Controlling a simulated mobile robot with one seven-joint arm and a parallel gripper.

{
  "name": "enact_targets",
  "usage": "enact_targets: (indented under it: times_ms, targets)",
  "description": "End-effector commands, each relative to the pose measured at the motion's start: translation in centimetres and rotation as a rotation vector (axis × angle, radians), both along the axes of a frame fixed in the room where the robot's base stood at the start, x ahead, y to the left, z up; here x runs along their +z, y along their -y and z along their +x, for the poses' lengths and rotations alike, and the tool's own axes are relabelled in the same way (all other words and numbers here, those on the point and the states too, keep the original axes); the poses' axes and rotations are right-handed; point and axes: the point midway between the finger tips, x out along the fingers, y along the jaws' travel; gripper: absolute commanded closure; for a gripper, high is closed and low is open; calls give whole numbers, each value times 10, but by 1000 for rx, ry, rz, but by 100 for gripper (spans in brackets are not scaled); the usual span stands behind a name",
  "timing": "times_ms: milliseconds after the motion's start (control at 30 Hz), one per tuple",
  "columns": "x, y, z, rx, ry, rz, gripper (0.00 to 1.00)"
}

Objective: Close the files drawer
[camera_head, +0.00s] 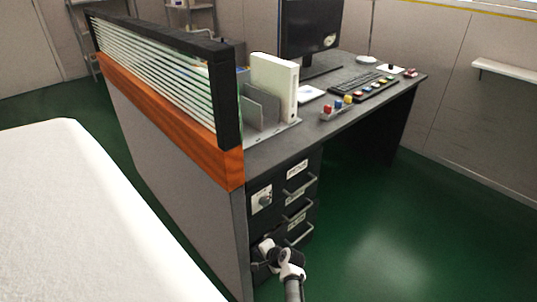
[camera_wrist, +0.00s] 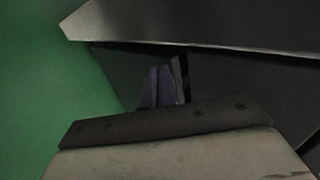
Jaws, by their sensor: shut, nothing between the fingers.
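A dark drawer unit (camera_head: 276,182) stands under the left end of the desk. Its front carries white labels, too small to read, and light bar handles (camera_head: 300,186) one above another. Which drawer is the files drawer cannot be read. My gripper (camera_head: 268,248) is low at the unit, in front of its lower part, and hides some of it. In the wrist view my gripper (camera_wrist: 163,87) is shut with its fingers together and empty. A dark panel edge (camera_wrist: 200,28) crosses just beyond the fingers; whether they touch it cannot be told.
The desk top (camera_head: 322,100) holds a monitor (camera_head: 310,30), a keyboard (camera_head: 357,84), a white upright box (camera_head: 274,85) and small coloured items. A partition (camera_head: 175,150) with an orange band stands left of the drawers. A white surface (camera_head: 80,220) fills the lower left. Green floor (camera_head: 390,240) is clear at right.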

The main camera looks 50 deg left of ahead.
Motion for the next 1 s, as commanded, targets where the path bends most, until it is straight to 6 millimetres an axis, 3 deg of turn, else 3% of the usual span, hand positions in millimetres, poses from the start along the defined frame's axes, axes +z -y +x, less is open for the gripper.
enact_targets:
  times_ms: [333, 1000]
  targets:
    - [0, -26, 1, -1, 1, 0, 100]
    - [4, -31, 1, 2, 7, 7, 100]
